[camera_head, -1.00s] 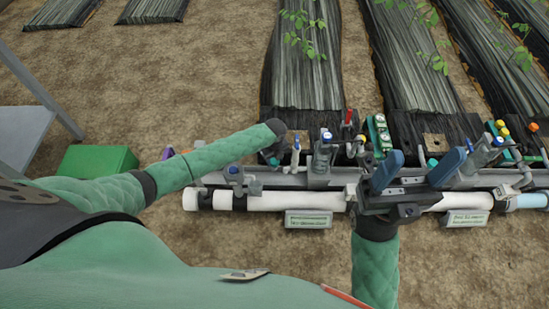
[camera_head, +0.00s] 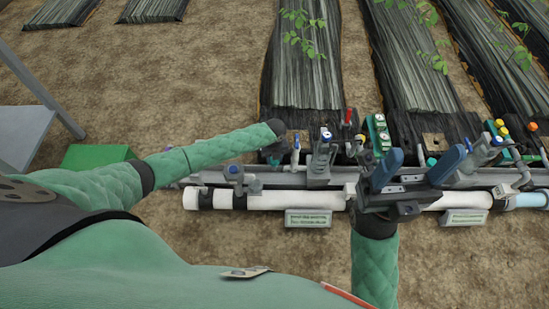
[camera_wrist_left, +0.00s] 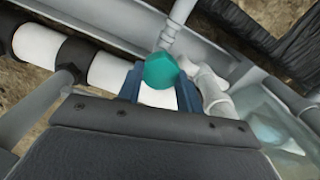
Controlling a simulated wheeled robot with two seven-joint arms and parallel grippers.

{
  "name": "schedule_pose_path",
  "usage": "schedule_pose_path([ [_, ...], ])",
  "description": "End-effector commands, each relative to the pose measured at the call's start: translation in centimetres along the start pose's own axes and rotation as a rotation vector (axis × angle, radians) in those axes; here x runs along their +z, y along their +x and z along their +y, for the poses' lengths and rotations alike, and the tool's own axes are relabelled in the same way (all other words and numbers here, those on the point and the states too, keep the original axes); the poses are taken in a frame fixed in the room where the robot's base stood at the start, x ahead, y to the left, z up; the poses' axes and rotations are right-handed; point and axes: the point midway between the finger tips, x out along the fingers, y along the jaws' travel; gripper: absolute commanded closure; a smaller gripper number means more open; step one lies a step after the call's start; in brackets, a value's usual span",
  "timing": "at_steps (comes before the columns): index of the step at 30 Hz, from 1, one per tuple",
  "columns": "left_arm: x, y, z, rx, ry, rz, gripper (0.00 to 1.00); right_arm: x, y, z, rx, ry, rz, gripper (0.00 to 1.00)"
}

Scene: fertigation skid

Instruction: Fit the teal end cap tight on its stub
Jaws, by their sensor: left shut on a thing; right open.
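The teal end cap (camera_wrist_left: 161,70) shows in the left wrist view between the blue fingers of my left gripper (camera_wrist_left: 160,80), which is shut on it. A pale grey pipe (camera_wrist_left: 176,22) comes close behind the cap; I cannot tell whether they touch. The stub cannot be made out clearly, so I cannot tell whether the cap sits on it. In the head view my left arm reaches the left part of the skid, and its dark wrist hides the fingers. My right gripper (camera_head: 414,174) is open and empty above the skid, its blue fingers wide apart.
A white pipe (camera_head: 285,200) with dark clamps runs along the skid's front. A blue-topped grey fitting (camera_head: 320,158) and a red-handled valve (camera_head: 348,118) stand between my grippers. A green box (camera_head: 95,156) lies at left. Bare soil is free in front.

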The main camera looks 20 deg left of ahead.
Motion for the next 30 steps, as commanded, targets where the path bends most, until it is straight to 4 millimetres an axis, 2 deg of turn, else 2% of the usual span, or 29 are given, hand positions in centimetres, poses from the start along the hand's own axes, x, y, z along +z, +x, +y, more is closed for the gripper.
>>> schedule_pose_path([
  [6, -0.1, 0.2, 0.1, 0.001, 0.015, 0.001, 0.74, 0.0, 0.0, 0.0, 0.0, 0.0, 0.0, 0.37],
  [7, -0.1, 0.2, 0.1, 0.001, 0.015, 0.001, 0.66, 0.0, 0.0, 0.0, 0.0, 0.0, 0.0, 0.37],
  [10, -0.1, 0.2, 0.1, 0.002, 0.015, 0.001, 0.86, 0.0, 0.0, 0.0, 0.0, 0.0, 0.0, 0.37],
  [17, -0.1, -0.1, 0.1, 0.002, 0.014, 0.001, 0.87, 0.0, 0.3, 0.0, 0.0, 0.0, 0.0, 0.37],
  [30, -0.1, -2.3, 0.1, 0.001, 0.013, 0.001, 0.87, 0.0, 2.5, 0.0, -0.001, 0.0, 0.0, 0.37],
])
